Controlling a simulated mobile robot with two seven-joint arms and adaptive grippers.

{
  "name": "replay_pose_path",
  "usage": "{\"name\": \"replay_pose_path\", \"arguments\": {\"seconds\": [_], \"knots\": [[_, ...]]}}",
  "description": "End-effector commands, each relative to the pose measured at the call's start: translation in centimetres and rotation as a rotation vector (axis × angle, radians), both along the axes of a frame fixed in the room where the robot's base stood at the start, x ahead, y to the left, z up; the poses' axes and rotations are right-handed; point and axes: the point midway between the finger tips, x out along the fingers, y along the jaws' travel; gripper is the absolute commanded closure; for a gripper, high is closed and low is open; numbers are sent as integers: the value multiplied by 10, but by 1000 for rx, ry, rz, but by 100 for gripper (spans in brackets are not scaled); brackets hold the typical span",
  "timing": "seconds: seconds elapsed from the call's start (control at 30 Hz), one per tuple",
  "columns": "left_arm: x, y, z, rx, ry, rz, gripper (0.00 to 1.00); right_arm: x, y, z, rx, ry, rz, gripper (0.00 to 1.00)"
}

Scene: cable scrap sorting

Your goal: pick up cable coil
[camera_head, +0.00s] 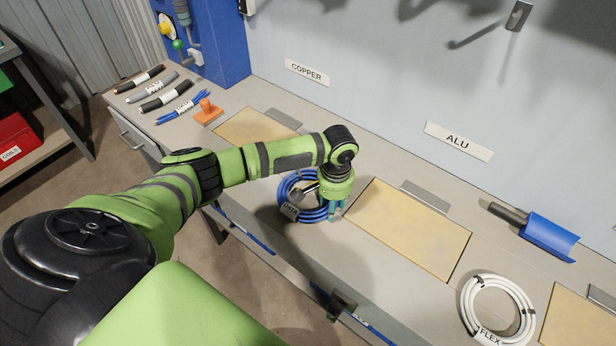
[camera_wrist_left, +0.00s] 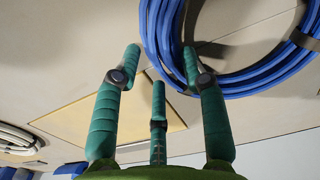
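A blue cable coil (camera_head: 303,219) with a tag lies flat on the grey workbench near its front edge, partly covered by my left gripper. My left gripper (camera_head: 336,213) points down at the right side of this coil. In the left wrist view, its green fingers (camera_wrist_left: 160,62) are spread, and the blue strands (camera_wrist_left: 160,30) pass between the two outer fingertips. I cannot tell whether any finger touches them. A white cable coil (camera_head: 465,303) labelled FLEX lies on the bench at the lower right. My right gripper is not in view.
Tan panels (camera_head: 412,228) are set in the bench top. A blue scoop (camera_head: 550,238) lies at the right. An orange stamp-like object (camera_head: 208,112) and several short cables (camera_head: 165,97) lie at the far left. COPPER (camera_head: 307,72) and ALU (camera_head: 458,141) signs mark the wall.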

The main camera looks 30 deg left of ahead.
Motion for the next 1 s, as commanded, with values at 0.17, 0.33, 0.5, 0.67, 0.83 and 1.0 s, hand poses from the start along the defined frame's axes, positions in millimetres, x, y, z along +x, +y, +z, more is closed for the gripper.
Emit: {"name": "replay_pose_path", "arguments": {"seconds": [0.17, 0.33, 0.5, 0.67, 0.83, 1.0], "knots": [[0, 0, 0, 1, 1, 0, 95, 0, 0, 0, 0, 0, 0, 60], [0, 1, 0, 1, 1, 0, 95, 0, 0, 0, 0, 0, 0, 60], [1, 0, 10, 0, -2, -1, 95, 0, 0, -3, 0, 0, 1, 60], [1, 0, 34, -1, -4, -1, 95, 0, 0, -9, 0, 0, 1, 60], [2, -34, 57, -6, -4, -7, 95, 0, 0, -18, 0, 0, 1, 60], [3, -72, 80, -5, -5, -6, 95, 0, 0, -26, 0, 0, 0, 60]]}}
